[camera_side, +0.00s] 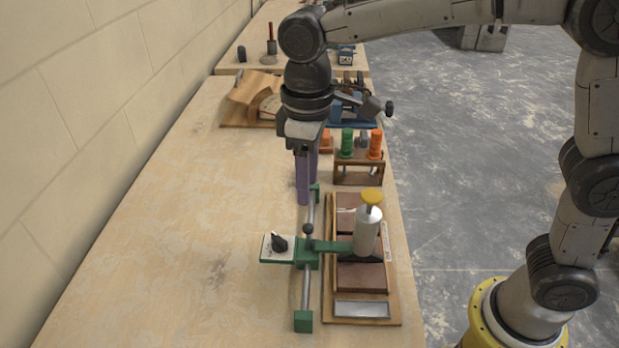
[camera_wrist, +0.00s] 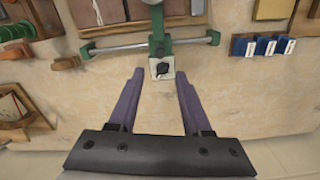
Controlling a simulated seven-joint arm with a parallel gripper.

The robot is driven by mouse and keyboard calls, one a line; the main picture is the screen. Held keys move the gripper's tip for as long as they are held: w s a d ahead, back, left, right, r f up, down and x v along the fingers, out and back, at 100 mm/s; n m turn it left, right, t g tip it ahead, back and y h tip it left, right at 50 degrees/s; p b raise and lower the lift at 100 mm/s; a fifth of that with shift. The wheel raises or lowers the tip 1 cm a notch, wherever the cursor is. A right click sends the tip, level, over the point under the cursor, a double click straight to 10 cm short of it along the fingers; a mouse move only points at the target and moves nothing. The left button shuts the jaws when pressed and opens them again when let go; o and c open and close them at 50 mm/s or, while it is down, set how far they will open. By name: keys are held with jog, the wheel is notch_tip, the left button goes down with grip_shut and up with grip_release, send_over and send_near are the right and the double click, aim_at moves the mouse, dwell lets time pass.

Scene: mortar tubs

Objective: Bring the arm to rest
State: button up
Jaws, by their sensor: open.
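My gripper (camera_side: 305,185) hangs from my arm with its purple fingers pointing down over the bench, behind the green fixture in the side view. In the wrist view my gripper (camera_wrist: 157,78) shows two purple fingers spread wide apart with nothing between them. Beyond the fingertips is a white plate with a black knob (camera_wrist: 162,68), part of the green fixture.
A green slide (camera_side: 306,255) on a steel rail carries a grey cylinder with a yellow cap (camera_side: 367,225) over a wooden tray (camera_side: 328,305) of brown blocks. Behind stand a rack (camera_side: 358,170) with orange and green pieces and a wooden gauge (camera_side: 250,100). The bench's left side is clear.

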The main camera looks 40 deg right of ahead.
jog(key=s+d+r+m+t, duration=0.2)
jog(key=s+d+r, duration=0.2)
jog(key=d, duration=0.3)
jog(key=s+d+r+m+t, duration=0.1)
jog(key=s+d+r, duration=0.25)
jog(key=d, duration=0.25)
jog(key=s+d+f+m+t, duration=0.1)
jog(key=s+d+f+m, duration=0.1)
jog(key=s, duration=0.3)
jog(key=s+d+f+m+t, duration=0.1)
jog(key=s+d+f, duration=0.2)
jog(key=s, duration=0.3)
jog(key=shift+s+d+f+m+t, duration=0.3)
jog(key=shift+d+f+m, duration=0.1)
jog(key=shift+f, duration=0.45)
